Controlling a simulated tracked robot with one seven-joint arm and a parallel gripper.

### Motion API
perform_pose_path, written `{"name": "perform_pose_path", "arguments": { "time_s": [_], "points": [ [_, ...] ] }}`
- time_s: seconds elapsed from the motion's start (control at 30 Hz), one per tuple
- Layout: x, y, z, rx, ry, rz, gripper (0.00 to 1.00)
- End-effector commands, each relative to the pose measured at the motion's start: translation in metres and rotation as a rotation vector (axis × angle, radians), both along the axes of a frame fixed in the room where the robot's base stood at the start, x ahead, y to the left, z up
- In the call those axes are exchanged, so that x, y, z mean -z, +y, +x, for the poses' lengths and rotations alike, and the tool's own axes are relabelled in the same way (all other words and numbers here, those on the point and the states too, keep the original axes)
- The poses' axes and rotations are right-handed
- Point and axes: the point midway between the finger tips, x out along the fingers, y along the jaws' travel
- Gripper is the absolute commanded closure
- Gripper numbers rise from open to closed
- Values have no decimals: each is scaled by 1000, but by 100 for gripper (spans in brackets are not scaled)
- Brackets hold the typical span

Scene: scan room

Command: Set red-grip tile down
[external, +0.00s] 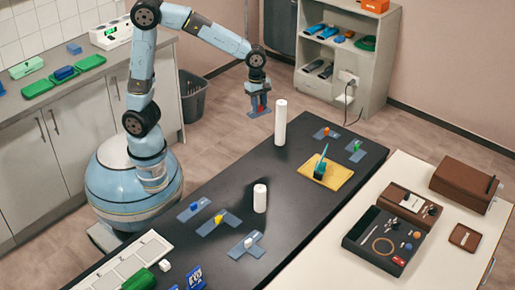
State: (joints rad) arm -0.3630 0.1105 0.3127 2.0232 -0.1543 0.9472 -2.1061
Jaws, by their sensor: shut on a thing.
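My gripper (258,92) is shut on the red-grip tile (260,112), a small slate-blue plate with a red grip. It holds the tile in the air by the far left edge of the black table (300,215), near the tall white cylinder (280,123). The jaws cover part of the red grip. Whether the tile overhangs the table or the floor is hard to tell from this view.
A shorter white cylinder (260,198) stands mid-table. Tiles with a yellow grip (219,221) and a green grip (355,149) lie on the table, among several others. A yellow board (340,177) holds a teal object (320,166). Bare black surface lies between the cylinders.

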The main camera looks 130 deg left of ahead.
Motion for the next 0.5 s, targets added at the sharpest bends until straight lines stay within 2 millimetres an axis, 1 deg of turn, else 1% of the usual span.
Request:
{"name": "perform_pose_path", "arguments": {
  "time_s": [0.03, 0.1, 0.3, 0.5],
  "points": [
    [0, -16, 2, 21, -2, -1, 100],
    [1, -31, 3, 42, -2, -1, 100],
    [3, -65, 3, 84, -3, -4, 100],
    [5, -91, 1, 119, -4, -7, 100]
  ]
}}
